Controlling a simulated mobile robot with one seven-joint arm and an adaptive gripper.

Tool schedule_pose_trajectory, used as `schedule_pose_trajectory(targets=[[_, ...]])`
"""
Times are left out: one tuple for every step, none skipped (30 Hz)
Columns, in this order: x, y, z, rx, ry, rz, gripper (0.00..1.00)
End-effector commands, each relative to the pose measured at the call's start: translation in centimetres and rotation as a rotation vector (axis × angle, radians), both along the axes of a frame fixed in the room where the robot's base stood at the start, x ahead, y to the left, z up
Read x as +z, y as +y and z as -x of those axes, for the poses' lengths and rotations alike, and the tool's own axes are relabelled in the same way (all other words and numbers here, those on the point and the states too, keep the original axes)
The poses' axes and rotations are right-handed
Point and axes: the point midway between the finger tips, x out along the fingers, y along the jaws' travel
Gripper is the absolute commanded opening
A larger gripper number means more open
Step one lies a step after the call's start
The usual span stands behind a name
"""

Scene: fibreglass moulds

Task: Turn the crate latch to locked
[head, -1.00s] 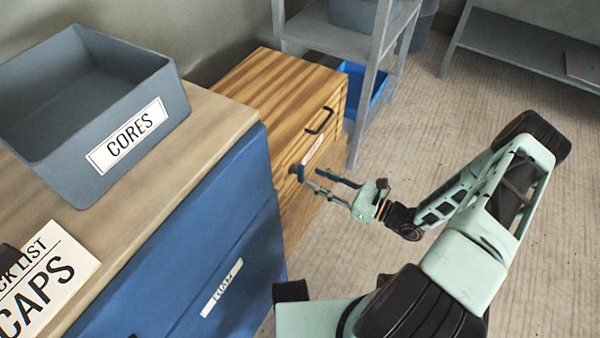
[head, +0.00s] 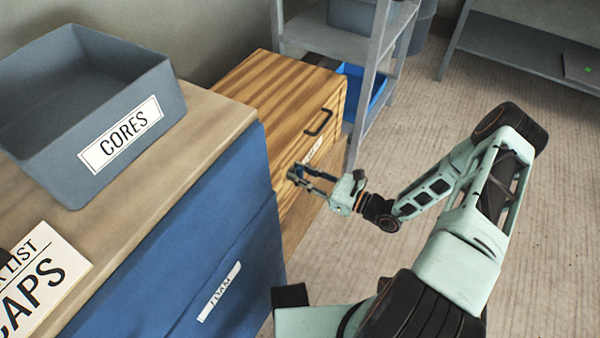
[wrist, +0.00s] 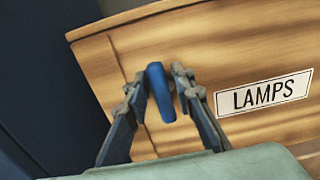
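The wooden crate (head: 262,98) bears a LAMPS label, readable in the wrist view (wrist: 264,94). Its latch is a short blue bar (wrist: 160,92) on the front face, left of the label, standing nearly upright and slightly tilted in the wrist view. My gripper (wrist: 158,82) straddles the latch, one finger on each side. The fingers are apart, with narrow gaps beside the latch; firm contact does not show. In the head view my gripper (head: 298,174) is at the crate's front left, and its fingers mostly hide the latch.
A blue cabinet (head: 215,235) stands close to the left of my gripper, with a grey CORES bin (head: 150,85) on its top. The crate has a dark handle (head: 319,122). A grey shelf (head: 375,60) stands behind. The floor (head: 400,150) at the right is clear.

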Motion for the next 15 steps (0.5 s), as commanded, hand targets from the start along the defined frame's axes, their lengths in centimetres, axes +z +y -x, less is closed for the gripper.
schedule_pose_trajectory(targets=[[0.0, -0.01, 0.0, 0.0, 0.0, 0.0, 0.0], [-0.01, -0.02, 0.0, 0.0, 0.0, 0.0, 0.0], [0.0, -0.02, 0.0, 0.0, 0.001, -0.001, 0.0], [0.0, -0.02, 0.0, 0.0, 0.002, -0.001, 0.0], [0.0, -0.02, 0.0, 0.0, 0.003, -0.002, 0.0], [0.01, -0.03, -0.01, 0.0, 0.008, -0.005, 0.0], [0.01, -0.04, -0.01, 0.0, 0.011, -0.007, 0.0], [0.02, -0.05, -0.02, 0.0, 0.016, -0.01, 0.0], [0.02, -0.05, -0.03, 0.0, 0.024, -0.016, 0.0], [0.03, -0.06, -0.03, 0.0, 0.033, -0.022, 0.0], [0.03, -0.07, -0.05, 0.0, 0.042, -0.028, 0.0], [0.04, -0.08, -0.07, 0.0, 0.056, -0.037, 0.0], [0.05, -0.09, -0.08, -0.001, 0.069, -0.046, 0.0], [0.06, -0.11, -0.11, -0.001, 0.083, -0.055, 0.0], [0.07, -0.12, -0.13, -0.001, 0.104, -0.069, 0.0]])
